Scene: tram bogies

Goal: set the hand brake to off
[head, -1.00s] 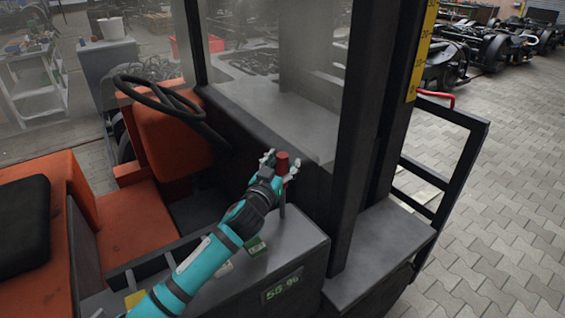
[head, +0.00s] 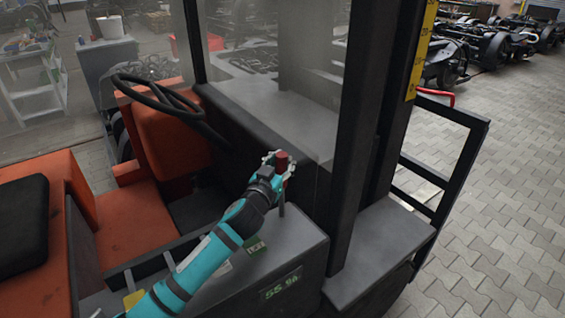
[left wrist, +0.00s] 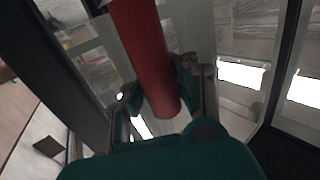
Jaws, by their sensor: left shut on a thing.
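The hand brake is a lever with a red grip (head: 282,161) on a dark shaft. It stands nearly upright on the grey side console (head: 245,285) of the orange vehicle. My left gripper (head: 279,166) is shut on the red grip, with its fingers on both sides of it. In the left wrist view the red grip (left wrist: 145,55) runs down between the fingers of my left gripper (left wrist: 165,95). My right gripper is not in view.
A black steering wheel (head: 158,95) and an orange seat (head: 38,225) are to the left. A dark mast post (head: 362,140) rises close to the right of the lever. A display (head: 281,284) is on the console's side.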

